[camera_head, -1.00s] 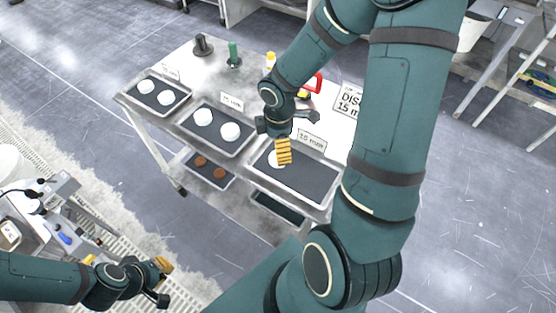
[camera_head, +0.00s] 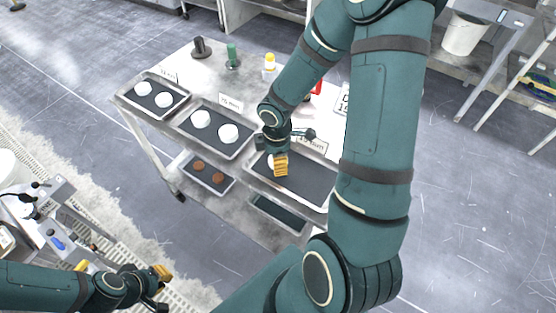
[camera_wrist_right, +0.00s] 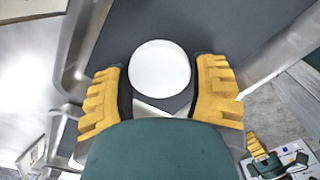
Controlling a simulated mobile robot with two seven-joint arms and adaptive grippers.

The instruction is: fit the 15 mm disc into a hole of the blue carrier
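A white disc (camera_wrist_right: 160,67) lies on the dark mat of the right-hand tray (camera_head: 318,204); a label stands behind that tray, seemingly reading 15 mm. My right gripper (camera_head: 281,168) is over this tray and hides most of the disc in the head view. In the right wrist view its yellow fingers (camera_wrist_right: 160,85) are apart, one on each side of the disc, with gaps visible. My left gripper (camera_head: 163,287) is at the lower left, away from the trays; its opening is unclear. I cannot make out a blue carrier.
The middle tray (camera_head: 213,153) and the left tray (camera_head: 150,111) each hold two white discs. A black item (camera_head: 200,47), a green bottle (camera_head: 232,56) and a yellow-capped bottle (camera_head: 269,66) stand behind. A lower tray (camera_head: 207,186) holds brown discs.

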